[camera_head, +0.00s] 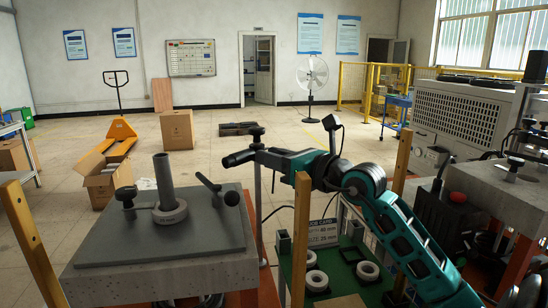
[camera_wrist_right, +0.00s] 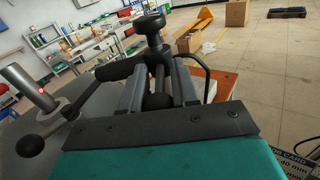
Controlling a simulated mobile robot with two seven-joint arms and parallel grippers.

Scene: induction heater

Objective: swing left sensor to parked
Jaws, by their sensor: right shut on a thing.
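The left sensor seems to be the black arm (camera_head: 237,159) on a thin upright post with a dark knob on top (camera_head: 257,133). It reaches left from the post, above the right edge of the grey plate. In the right wrist view the black arm (camera_wrist_right: 116,70) joins the knobbed post (camera_wrist_right: 153,27). My right gripper (camera_head: 264,157) is at this post. In the wrist view its grey fingers (camera_wrist_right: 160,97) are closed around a dark rounded part beside the post. The exact contact is partly hidden. My left gripper is out of view.
A steel pin (camera_head: 163,180) with a ring (camera_head: 170,212) around its base stands on the grey plate (camera_head: 130,240). Several rings rest in a green tray (camera_head: 322,297). A wooden post (camera_head: 301,235) stands near my right arm.

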